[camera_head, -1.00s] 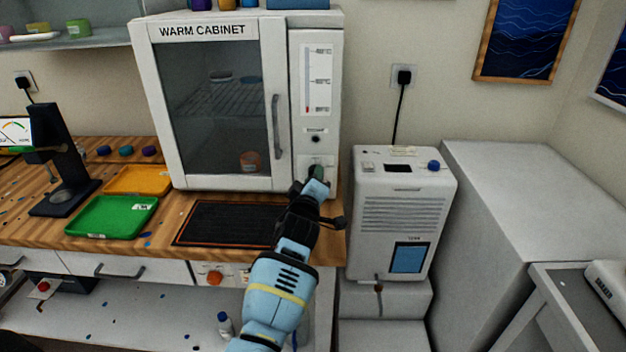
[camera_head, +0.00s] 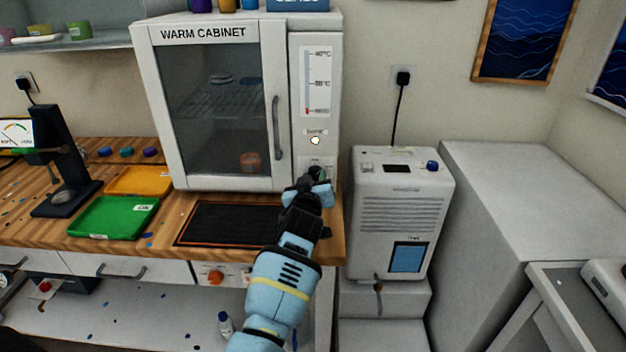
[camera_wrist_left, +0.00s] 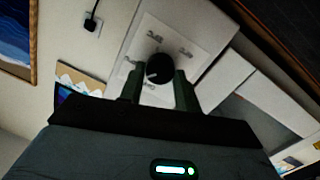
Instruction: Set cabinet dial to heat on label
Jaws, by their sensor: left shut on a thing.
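The warm cabinet (camera_head: 203,33) stands on the bench with its glass door closed. Its right panel carries a thermometer strip (camera_head: 317,80) and a small lamp (camera_head: 315,140), which glows white. In the left wrist view the dial (camera_wrist_left: 160,67) is a round black knob with a pale pointer mark, on a white plate with printed labels too blurred to read. My left gripper (camera_head: 319,174) is at the lower panel and its fingers (camera_wrist_left: 160,88) are shut on the dial. In the head view the gripper mostly hides the dial. My right gripper is not in view.
A black mat (camera_head: 228,224) lies before the cabinet, with a green tray (camera_head: 113,231) and an orange tray (camera_head: 138,181) to its left. A white appliance (camera_head: 402,215) stands close on the right of the bench.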

